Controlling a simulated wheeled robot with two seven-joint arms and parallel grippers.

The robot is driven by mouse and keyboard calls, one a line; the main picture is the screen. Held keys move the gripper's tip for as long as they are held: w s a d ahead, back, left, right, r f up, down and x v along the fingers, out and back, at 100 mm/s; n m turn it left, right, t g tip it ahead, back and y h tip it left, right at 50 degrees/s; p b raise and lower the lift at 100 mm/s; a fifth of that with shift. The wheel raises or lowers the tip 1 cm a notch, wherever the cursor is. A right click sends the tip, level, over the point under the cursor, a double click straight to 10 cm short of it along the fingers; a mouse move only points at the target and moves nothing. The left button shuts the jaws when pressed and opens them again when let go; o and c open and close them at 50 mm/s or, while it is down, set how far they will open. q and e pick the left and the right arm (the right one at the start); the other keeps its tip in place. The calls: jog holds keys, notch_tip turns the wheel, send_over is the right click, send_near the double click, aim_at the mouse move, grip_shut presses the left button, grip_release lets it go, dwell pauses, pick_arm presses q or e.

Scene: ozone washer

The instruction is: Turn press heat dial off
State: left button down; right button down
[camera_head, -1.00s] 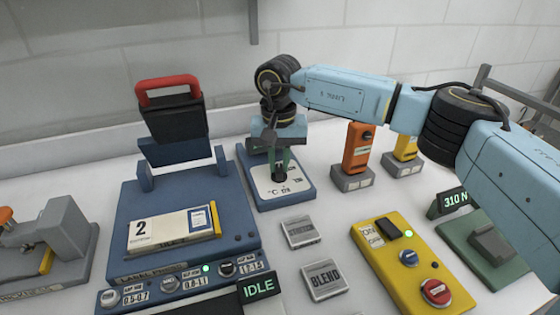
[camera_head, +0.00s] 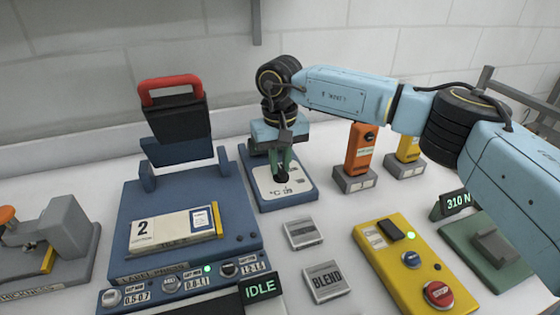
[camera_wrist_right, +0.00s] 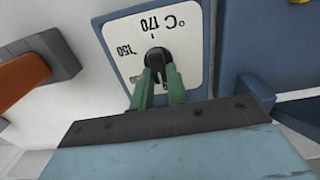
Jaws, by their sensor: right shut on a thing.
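The heat dial (camera_wrist_right: 157,56) is a black knob on a white scale plate (camera_wrist_right: 188,22) marked °C, 170 and 150. The plate (camera_head: 299,184) sits on a blue box to the right of the label press (camera_head: 120,215). My right gripper (camera_head: 281,176) reaches down over the dial, its green fingers shut on the knob. In the right wrist view the gripper (camera_wrist_right: 160,80) has one finger on each side of the knob. The fingers hide part of the dial and some of the lower markings. My left gripper is not in view.
An orange device (camera_head: 359,150) and a yellow one (camera_head: 408,147) stand on grey bases to the right. Grey blocks, one labelled BLEND (camera_head: 323,281), lie in front. A yellow control box (camera_head: 385,262) has a red button. A display (camera_head: 260,287) reads IDLE.

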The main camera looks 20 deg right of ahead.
aim_at(280, 166)
jog(key=shift+r, duration=0.15)
jog(key=c, duration=1.4)
grip_release()
